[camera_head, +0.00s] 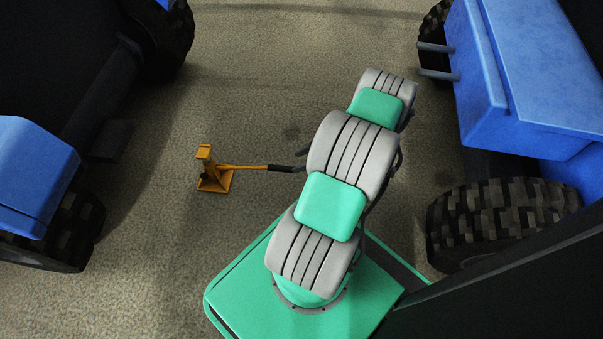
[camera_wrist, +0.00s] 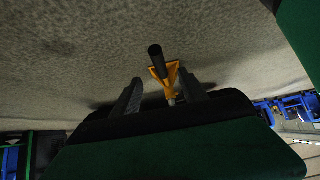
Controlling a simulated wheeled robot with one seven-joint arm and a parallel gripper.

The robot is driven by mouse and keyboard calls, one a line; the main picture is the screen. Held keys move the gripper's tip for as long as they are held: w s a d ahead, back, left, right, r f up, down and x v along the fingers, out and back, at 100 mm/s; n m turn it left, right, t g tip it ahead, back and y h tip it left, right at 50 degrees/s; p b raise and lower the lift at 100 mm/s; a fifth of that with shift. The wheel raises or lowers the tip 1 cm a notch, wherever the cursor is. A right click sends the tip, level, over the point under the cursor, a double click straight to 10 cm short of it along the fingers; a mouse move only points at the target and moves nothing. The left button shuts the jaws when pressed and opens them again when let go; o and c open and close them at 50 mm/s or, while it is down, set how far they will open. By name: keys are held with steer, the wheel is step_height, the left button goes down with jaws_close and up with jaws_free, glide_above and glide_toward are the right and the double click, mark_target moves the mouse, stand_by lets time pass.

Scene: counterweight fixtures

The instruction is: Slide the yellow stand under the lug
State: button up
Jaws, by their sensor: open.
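The yellow stand (camera_head: 214,172) is upright on the grey floor, left of my arm, with a flat base and a short post. Its long handle (camera_head: 242,167) points right and ends in a black grip (camera_head: 281,169). My gripper (camera_head: 300,161) is open at the grip's end, partly hidden by my arm. In the wrist view, the stand (camera_wrist: 172,79) and the round end of the black grip (camera_wrist: 155,51) show near the opening between the fingers (camera_wrist: 163,91). I cannot tell whether the fingers touch the grip. I cannot make out the lug.
A blue machine (camera_head: 35,165) with black tyres stands on the left. Another blue machine (camera_head: 535,75) with a large tyre (camera_head: 500,220) stands on the right, two dark rods (camera_head: 438,62) sticking out from it. The floor around the stand is clear.

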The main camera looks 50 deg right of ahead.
mark_target(287, 168)
steer(key=shift+s+f+b+x, duration=0.1)
steer(key=shift+b+x, duration=0.25)
steer(key=shift+x, duration=1.95)
steer(key=shift+s+f+b+x, duration=0.15)
steer(key=shift+b+x, duration=0.2)
steer(key=shift+x, duration=1.95)
steer(key=shift+d, duration=0.1)
jaws_close()
steer(key=shift+w, duration=0.1)
